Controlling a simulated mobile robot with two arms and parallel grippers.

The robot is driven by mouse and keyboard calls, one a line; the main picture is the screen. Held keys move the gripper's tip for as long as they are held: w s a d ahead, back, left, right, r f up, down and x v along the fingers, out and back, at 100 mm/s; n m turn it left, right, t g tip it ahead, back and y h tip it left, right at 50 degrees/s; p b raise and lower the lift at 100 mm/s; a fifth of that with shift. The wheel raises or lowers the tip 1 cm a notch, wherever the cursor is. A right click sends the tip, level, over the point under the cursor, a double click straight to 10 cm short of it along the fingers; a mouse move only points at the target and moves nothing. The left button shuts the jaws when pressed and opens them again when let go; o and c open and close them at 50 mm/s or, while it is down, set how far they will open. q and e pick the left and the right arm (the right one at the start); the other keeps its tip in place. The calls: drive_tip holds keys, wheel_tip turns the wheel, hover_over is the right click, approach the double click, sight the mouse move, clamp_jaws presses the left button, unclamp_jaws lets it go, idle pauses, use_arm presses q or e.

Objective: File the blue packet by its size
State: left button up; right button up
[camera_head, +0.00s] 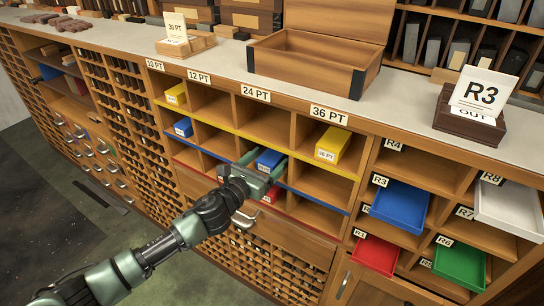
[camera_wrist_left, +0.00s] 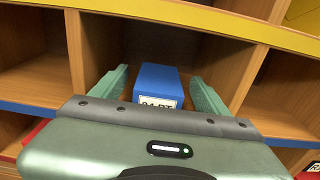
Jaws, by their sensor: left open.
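A blue packet (camera_head: 268,160) with a white label lies in the blue-edged row of the pigeonholes, in the column under the 24 PT sign (camera_head: 256,93). In the left wrist view the blue packet (camera_wrist_left: 158,82) shows its front; its label seems to read 24 PT, its lower edge hidden by my gripper body. My left gripper (camera_head: 264,164) is open, one finger on each side of the packet. The wrist view shows a gap beside each finger (camera_wrist_left: 159,92). A smaller blue packet (camera_head: 183,128) lies in the leftmost column of that row. My right gripper is not in view.
Yellow packets lie in the leftmost (camera_head: 175,94) and 36 PT (camera_head: 332,146) cells above. A red packet (camera_head: 267,196) is below my gripper, partly hidden. Coloured trays, including a blue tray (camera_head: 400,206), stick out at right. An open wooden box (camera_head: 310,66) stands on the counter.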

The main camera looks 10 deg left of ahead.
use_arm(q)
drive_tip(key=shift+v, duration=2.7)
